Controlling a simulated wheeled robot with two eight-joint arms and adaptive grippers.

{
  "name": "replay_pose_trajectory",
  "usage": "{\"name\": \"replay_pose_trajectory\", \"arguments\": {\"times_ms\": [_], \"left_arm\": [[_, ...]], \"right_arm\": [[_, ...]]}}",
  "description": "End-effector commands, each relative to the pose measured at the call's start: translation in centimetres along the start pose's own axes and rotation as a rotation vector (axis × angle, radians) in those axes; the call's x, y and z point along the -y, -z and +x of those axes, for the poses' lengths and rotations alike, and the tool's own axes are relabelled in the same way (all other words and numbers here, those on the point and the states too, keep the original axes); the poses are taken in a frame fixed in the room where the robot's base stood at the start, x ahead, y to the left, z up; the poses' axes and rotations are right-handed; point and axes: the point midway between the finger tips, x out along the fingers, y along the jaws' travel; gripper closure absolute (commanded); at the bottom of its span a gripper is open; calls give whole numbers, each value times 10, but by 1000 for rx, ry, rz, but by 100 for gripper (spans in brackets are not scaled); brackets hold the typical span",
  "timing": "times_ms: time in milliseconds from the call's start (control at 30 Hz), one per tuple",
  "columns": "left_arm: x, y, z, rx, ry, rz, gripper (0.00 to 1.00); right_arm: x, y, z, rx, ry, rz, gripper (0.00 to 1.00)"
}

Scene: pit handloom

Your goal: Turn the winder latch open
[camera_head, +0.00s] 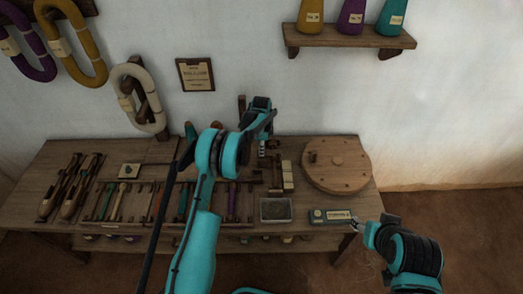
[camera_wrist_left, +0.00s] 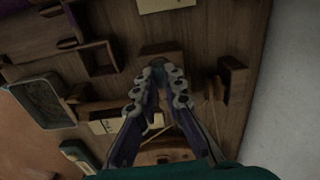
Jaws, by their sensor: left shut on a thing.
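My left gripper (camera_head: 262,150) points down over the back right of the workbench, by the winder's small wooden parts. In the left wrist view its two fingers (camera_wrist_left: 160,72) close in on a small dark piece, seemingly the winder latch (camera_wrist_left: 158,60), at a wooden block (camera_wrist_left: 162,49). The fingers hide most of the latch, so its turn angle cannot be told. My right gripper (camera_head: 356,224) is low at the right, near the bench's front right corner; its fingers are too small to judge.
The workbench (camera_head: 60,160) holds a round wooden disc (camera_head: 337,163), a dark tray (camera_head: 276,209), a green-grey box (camera_head: 330,216) and a rack of coloured tools (camera_head: 125,203). A shelf (camera_head: 345,39) with cones and hanging yarn skeins (camera_head: 140,95) are on the wall behind.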

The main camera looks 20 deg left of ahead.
Motion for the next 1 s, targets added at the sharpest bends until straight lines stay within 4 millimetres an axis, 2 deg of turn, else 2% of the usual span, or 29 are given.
{"name": "replay_pose_trajectory", "arguments": {"times_ms": [267, 1000], "left_arm": [[0, 0, 0, 0, 0, -168, 100], [0, 0, 0, 0, 0, -866, 100]], "right_arm": [[0, -1, 1, 0, 0, 0, 52], [0, -3, 4, 0, 0, 0, 52]]}}
